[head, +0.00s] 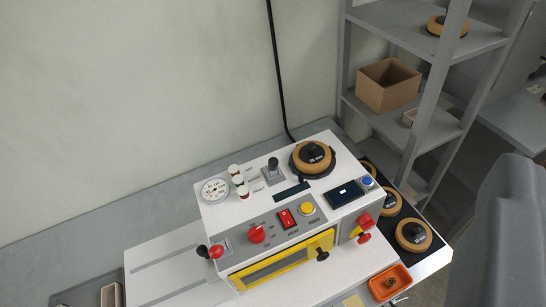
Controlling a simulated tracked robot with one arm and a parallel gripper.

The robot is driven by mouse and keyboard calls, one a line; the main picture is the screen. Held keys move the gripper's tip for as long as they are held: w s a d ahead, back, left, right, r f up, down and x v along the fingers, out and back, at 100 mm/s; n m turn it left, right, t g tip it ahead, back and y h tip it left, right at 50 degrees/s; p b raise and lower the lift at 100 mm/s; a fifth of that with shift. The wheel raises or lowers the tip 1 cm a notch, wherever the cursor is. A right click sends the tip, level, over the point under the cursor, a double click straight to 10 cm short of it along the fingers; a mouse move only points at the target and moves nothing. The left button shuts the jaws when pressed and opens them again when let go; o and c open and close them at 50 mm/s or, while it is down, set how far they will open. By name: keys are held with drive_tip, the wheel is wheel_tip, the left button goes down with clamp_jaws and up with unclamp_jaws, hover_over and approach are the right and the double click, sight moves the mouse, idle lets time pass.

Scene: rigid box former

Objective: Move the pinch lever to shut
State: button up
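The white box former (222,215) stands on a grey bench against the wall. No lever has a readable "pinch" label, so I cannot tell which one is the pinch lever. One lever with a black knob (272,163) stands on a grey plate on the machine's top, about upright. Another lever with red and black knobs (213,252) is at the front left corner. Red handles (364,221) sit on the right side. Which position is shut cannot be read. My gripper is not in view, and nothing visible touches the machine.
A tan ring with black hub (312,157) sits on the machine's top. A gauge (216,189), red switch (287,218) and yellow-framed window (282,262) are close by. An orange tray (390,283) and more rings (413,235) lie right. A grey shelf (400,115) stands behind.

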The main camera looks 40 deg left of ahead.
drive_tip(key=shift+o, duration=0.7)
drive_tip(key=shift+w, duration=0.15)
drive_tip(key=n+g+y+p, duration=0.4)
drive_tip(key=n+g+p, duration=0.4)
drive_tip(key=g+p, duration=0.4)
hover_over(273, 160)
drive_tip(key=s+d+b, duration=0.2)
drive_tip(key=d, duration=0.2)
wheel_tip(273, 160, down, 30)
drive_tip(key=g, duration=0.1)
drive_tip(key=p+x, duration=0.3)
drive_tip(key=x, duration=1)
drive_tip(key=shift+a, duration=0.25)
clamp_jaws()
